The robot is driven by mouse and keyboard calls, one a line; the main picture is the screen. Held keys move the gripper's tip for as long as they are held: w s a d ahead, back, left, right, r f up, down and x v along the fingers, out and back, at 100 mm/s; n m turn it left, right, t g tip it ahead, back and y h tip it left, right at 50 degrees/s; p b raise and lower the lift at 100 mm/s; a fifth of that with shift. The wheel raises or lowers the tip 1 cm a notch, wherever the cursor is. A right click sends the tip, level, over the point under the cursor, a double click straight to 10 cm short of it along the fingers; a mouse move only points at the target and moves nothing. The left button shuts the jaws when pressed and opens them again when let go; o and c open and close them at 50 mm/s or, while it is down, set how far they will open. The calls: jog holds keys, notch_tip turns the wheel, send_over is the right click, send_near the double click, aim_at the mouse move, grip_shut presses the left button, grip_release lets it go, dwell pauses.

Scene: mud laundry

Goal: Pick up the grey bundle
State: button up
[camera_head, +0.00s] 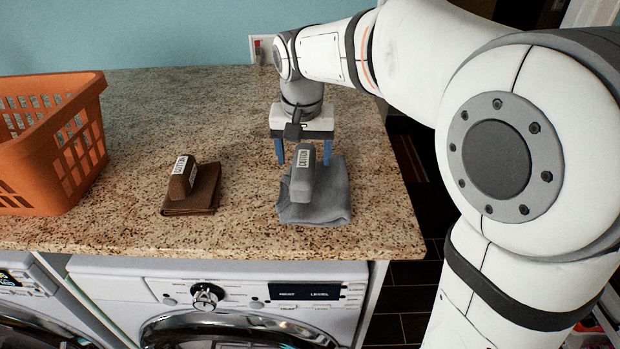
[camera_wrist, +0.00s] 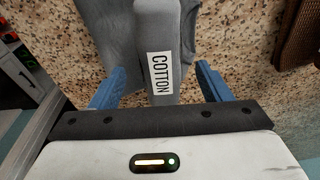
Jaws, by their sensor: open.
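The grey bundle (camera_head: 325,203) is a folded grey cloth with a grey block on top, lying on the granite counter near its front right. The block (camera_head: 303,176) carries a white label reading COTTON. My gripper (camera_head: 305,158) points down at the bundle, its blue fingers apart, just behind the block in the head view. In the wrist view, the labelled block (camera_wrist: 165,50) lies between the lines of the two open fingers (camera_wrist: 160,85), with the grey cloth beyond it. I cannot tell whether the fingers touch the cloth.
A brown bundle (camera_head: 192,195) with a labelled brown block lies to the left on the counter (camera_head: 120,215). An orange basket (camera_head: 50,150) stands at the far left. A washing machine (camera_head: 230,290) is below the counter. Bare counter separates the bundles.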

jog(key=shift+w+f, duration=0.15)
jog(key=shift+f, duration=0.6)
jog(key=shift+w+f, duration=0.1)
jog(key=shift+f, duration=0.6)
jog(key=shift+c, duration=0.3)
jog(key=c, duration=1.4)
jog(key=shift+c, duration=0.2)
notch_tip(320, 180, up, 10)
jog(key=shift+r+b, duration=0.1)
jog(key=shift+b, duration=0.3)
